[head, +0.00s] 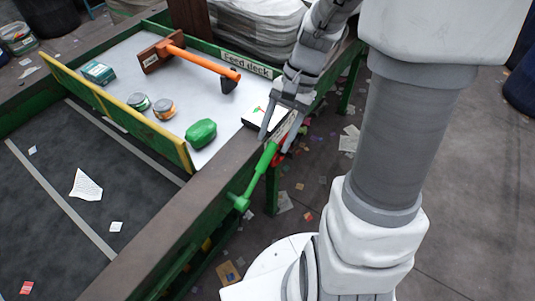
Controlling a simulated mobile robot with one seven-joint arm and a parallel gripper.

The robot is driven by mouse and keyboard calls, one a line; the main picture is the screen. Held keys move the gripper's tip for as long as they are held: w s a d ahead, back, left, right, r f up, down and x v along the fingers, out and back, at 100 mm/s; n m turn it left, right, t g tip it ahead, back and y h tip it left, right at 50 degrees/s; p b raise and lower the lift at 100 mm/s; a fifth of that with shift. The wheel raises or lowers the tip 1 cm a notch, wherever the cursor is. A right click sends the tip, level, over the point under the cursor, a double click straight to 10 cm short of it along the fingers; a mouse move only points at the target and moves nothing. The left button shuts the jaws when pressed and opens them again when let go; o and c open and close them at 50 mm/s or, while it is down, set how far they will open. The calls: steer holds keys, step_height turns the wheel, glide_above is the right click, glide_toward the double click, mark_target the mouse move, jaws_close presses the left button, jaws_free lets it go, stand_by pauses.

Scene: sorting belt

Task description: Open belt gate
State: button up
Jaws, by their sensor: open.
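The belt gate (120,112), a long board with a yellow top edge, stands upright between the dark belt (75,190) and the white feed deck (205,112). A green lever (262,164) is mounted on the outer side of the frame, rising at a slant from a round pivot to its upper end by my gripper. My gripper (277,138) is open, pointing down, with its fingers at the lever's upper end. Whether the fingers straddle or touch the lever I cannot tell.
Paper scraps (86,186) lie on the belt. The grey frame rail (180,213) runs beside the lever. Litter dots the floor.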

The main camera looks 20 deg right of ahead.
mark_target(271, 148)
steer(key=x, duration=0.5)
steer(key=shift+a+f+b, duration=0.15)
steer(key=shift+f+b, duration=0.2)
jaws_close()
stand_by(1.1)
